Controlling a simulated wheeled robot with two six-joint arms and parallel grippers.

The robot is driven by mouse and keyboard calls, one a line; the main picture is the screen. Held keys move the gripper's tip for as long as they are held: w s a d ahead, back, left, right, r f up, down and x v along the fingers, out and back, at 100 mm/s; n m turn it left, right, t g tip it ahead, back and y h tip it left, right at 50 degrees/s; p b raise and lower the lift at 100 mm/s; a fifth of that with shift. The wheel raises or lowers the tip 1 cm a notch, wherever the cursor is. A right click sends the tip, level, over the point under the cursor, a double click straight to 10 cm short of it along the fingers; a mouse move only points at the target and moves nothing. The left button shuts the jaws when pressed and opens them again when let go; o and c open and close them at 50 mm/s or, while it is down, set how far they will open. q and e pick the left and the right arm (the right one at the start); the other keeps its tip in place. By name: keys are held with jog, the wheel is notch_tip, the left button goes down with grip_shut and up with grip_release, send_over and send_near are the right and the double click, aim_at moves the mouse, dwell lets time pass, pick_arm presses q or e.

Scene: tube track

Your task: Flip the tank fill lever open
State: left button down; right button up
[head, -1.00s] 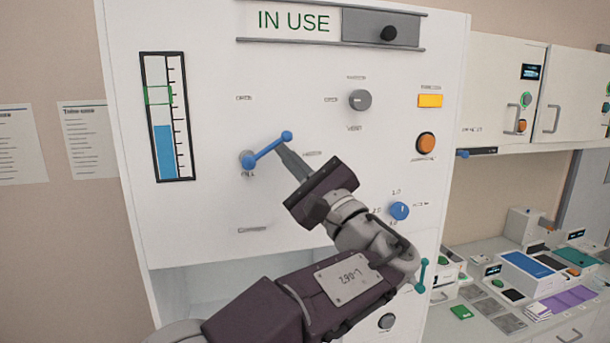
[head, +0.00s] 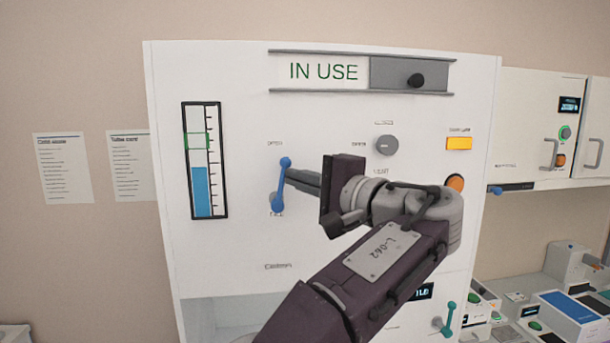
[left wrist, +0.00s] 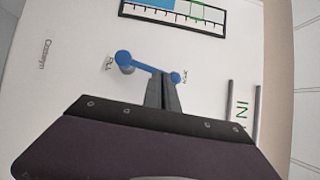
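The blue fill lever (head: 281,185) is on the white panel (head: 235,250). Its arm points almost straight up from the lower hub, with the ball end below a small label that looks like OPEN. In the left wrist view the lever (left wrist: 148,67) runs from the hub at left to the ball at right. My left gripper (head: 290,180) reaches in from the right, its fingertips at the lever's arm near the ball. In the left wrist view the fingers (left wrist: 161,82) lie together, shut with nothing visibly between them; exact contact is hard to tell. My right gripper is out of view.
A level gauge (head: 205,160) left of the lever shows blue below a green band. Above are an IN USE sign (head: 323,71) and its dark-knobbed slider. A grey knob (head: 386,145), yellow button (head: 459,144) and partly hidden orange button (head: 455,183) sit to the right.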

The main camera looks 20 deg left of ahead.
pick_arm(q)
jog(key=shift+s+a+r+n, duration=0.15)
jog(key=shift+a+n, duration=0.1)
jog(key=shift+n, duration=0.25)
jog(key=shift+h, duration=0.3)
jog(key=shift+p, duration=0.3)
